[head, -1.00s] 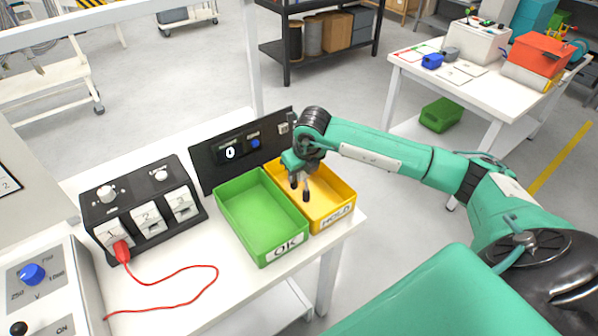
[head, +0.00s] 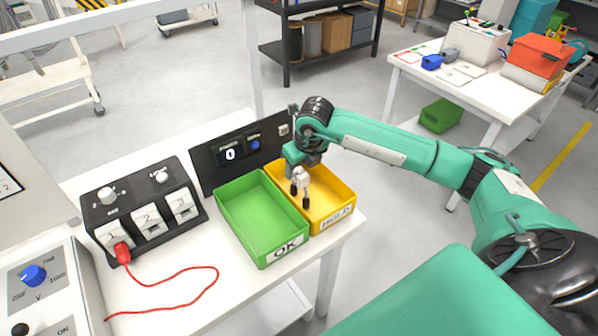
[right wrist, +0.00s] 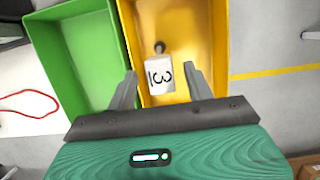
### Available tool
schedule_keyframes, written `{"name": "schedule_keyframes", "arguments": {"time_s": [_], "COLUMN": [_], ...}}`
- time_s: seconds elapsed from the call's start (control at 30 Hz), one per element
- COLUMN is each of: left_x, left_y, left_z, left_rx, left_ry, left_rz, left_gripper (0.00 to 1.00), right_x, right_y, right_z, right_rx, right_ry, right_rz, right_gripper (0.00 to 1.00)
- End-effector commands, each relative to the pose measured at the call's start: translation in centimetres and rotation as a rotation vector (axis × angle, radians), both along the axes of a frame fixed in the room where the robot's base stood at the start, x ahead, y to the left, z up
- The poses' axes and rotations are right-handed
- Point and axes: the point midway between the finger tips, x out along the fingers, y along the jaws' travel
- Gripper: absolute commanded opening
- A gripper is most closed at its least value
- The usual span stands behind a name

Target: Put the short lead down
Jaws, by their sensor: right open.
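My right gripper (head: 300,196) hangs over the yellow HOLD tray (head: 345,203), fingers pointing down and apart. In the right wrist view, a small white piece marked 3 (right wrist: 160,76), with a dark round end, shows over the yellow tray (right wrist: 204,45), between the open fingers with gaps on both sides. I cannot tell whether this is the short lead, or its exact height above the tray floor. A red lead (head: 215,284) is plugged into slot 1 of the black box (head: 120,205) and curls on the white table. My left gripper is not in view.
The green OK tray (head: 258,212) stands empty beside the yellow one. A black panel (head: 210,170) with a display reading 0 stands behind the trays. A meter with a blue knob (head: 33,275) is at the lower left. The table's right edge is close to the trays.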

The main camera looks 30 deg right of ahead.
Motion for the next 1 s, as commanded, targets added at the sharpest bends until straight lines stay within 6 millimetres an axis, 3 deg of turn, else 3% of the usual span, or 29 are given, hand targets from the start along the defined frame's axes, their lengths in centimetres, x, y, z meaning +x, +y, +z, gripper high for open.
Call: {"name": "schedule_keyframes", "arguments": {"time_s": [0.1, 0.3, 0.43, 0.6, 1.0], "left_x": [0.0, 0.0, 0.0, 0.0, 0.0], "left_y": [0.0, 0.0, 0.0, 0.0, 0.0], "left_z": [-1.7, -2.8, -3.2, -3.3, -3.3], "left_rx": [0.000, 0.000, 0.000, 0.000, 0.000], "left_ry": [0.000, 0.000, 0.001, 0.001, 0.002], "left_rz": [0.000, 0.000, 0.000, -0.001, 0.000], "left_gripper": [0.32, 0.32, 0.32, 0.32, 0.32], "right_x": [-0.8, -1.9, -2.4, -2.7, -2.7], "right_y": [-0.1, -0.1, -0.2, -0.2, -0.2], "right_z": [2.3, 6.5, 8.2, 9.1, 9.2], "right_rx": [-0.002, 0.000, 0.000, -0.001, 0.000], "right_ry": [-0.004, -0.002, 0.000, 0.003, 0.003], "right_rz": [0.001, 0.001, 0.001, 0.001, 0.000], "right_gripper": [0.53, 0.53, 0.53, 0.53, 0.53]}}
